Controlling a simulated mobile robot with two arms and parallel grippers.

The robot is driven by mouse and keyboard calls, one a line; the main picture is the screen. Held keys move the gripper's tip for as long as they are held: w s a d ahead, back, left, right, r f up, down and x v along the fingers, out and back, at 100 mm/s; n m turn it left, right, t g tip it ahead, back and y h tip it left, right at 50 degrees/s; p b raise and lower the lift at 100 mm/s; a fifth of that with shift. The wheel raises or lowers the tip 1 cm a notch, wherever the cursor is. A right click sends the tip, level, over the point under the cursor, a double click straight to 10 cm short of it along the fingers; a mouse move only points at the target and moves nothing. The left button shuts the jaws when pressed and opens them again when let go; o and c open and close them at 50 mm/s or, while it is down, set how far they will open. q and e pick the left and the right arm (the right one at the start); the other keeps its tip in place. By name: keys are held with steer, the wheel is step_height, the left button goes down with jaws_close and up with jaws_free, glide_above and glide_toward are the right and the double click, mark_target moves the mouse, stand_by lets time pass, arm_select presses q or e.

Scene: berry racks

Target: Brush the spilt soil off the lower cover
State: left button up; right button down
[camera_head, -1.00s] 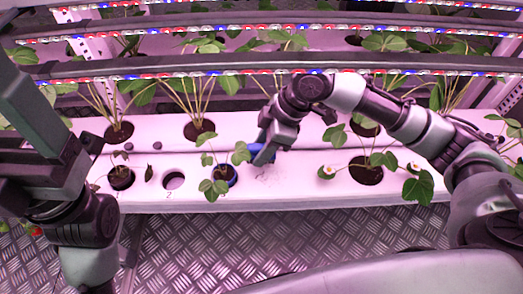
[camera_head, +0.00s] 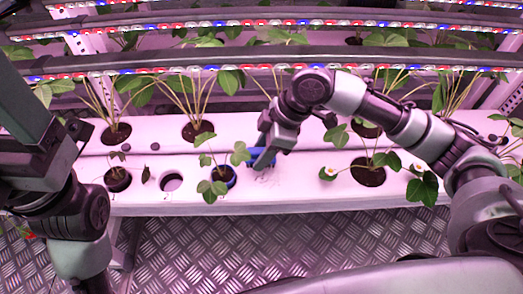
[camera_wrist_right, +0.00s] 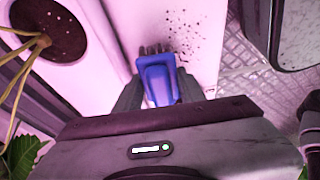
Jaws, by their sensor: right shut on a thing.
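The lower cover (camera_head: 310,185) is the pale front panel with planting holes. Small dark soil specks lie on it; they show best in the wrist view (camera_wrist_right: 180,35). My right gripper (camera_head: 266,150) is shut on a blue brush (camera_wrist_right: 158,80). The brush's dark bristles point at the cover just left of the specks in the wrist view. In the head view the gripper partly hides the brush (camera_head: 262,158); I cannot tell whether the bristles touch the cover. My left gripper (camera_head: 77,130) is at the left, over the cover's left end; its fingers are unclear.
A seedling in a blue pot (camera_head: 222,176) stands just left of the brush. An empty hole (camera_head: 171,182) and a dark pot (camera_head: 118,180) are farther left. A flowering strawberry plant (camera_head: 368,172) is to the right. Light bars (camera_head: 260,68) cross above. The metal floor (camera_head: 280,245) is clear.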

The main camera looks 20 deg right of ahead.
steer(key=shift+f, duration=0.95)
steer(key=shift+r, duration=0.1)
